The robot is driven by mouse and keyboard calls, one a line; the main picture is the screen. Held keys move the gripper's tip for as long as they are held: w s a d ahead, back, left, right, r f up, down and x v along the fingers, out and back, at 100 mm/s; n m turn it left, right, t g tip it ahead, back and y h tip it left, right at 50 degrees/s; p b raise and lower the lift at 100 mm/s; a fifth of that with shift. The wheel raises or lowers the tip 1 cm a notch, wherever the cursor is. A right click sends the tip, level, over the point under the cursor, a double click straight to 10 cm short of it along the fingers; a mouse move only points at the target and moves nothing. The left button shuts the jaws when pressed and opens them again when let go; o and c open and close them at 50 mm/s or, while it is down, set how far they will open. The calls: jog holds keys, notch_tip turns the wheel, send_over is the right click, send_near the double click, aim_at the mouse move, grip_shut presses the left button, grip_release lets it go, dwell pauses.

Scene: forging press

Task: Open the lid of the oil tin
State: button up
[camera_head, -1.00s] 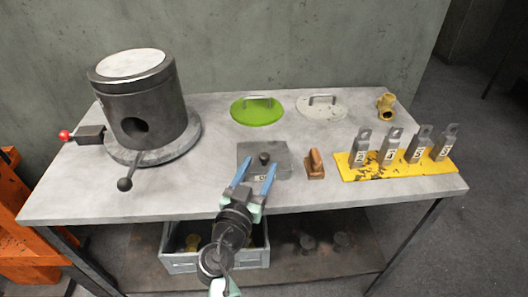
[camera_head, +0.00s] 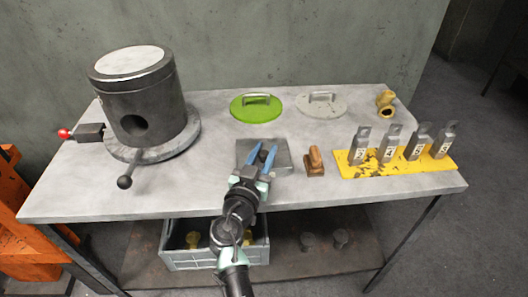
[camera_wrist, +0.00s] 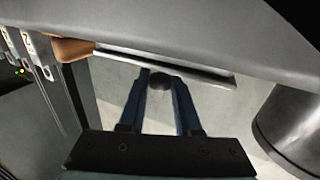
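The oil tin (camera_head: 283,169) is a low dark grey box near the middle of the table's front edge. Its flat lid (camera_head: 246,148) lies on top, with a round dark knob that shows in the wrist view (camera_wrist: 160,82). My gripper (camera_head: 263,152) reaches over the tin from the front. Its two blue fingers stand on either side of the knob and appear closed on it, with little gap visible. In the head view the fingers mostly hide the knob.
A wooden-handled brown block (camera_head: 315,162) stands just right of the tin. A yellow stand (camera_head: 410,163) with several numbered metal blocks is farther right. Green (camera_head: 256,112) and grey (camera_head: 321,108) lids lie behind. A large dark cylinder (camera_head: 148,108) stands left.

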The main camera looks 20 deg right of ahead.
grip_shut()
dwell(0.9)
jog(key=shift+r, duration=0.1)
